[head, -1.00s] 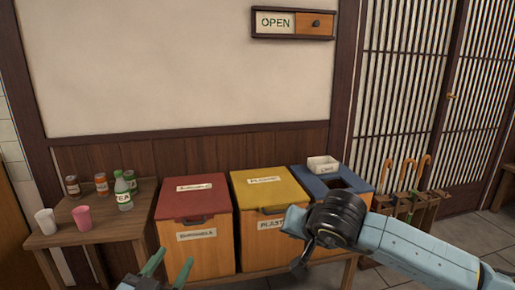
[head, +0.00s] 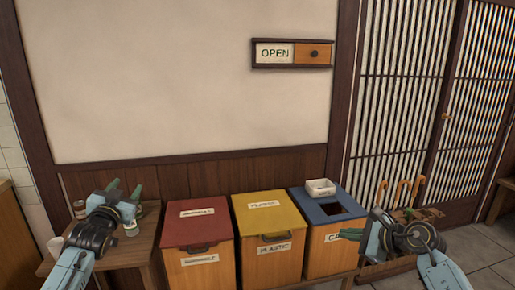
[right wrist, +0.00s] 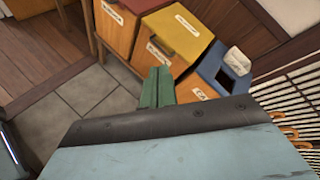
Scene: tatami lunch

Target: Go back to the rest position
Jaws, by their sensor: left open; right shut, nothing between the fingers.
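My left gripper (head: 125,189) is open in the head view. Its fingers point away over the small side table (head: 125,254), and I see nothing between them. My right gripper (head: 350,234) is shut and empty. It is in front of the blue-lidded bin (head: 330,237), at its right side in the head view. In the right wrist view the green fingers (right wrist: 157,86) are together, seen against the bins. I cannot judge their exact distance from the bins.
A red-lidded bin (head: 197,226) and a yellow-lidded bin (head: 268,216) stand beside the blue one. A white box (head: 320,187) sits on the blue lid. A white cup (head: 55,246) and a bottle (head: 131,225) are on the side table, partly hidden. Umbrellas (head: 400,190) stand right.

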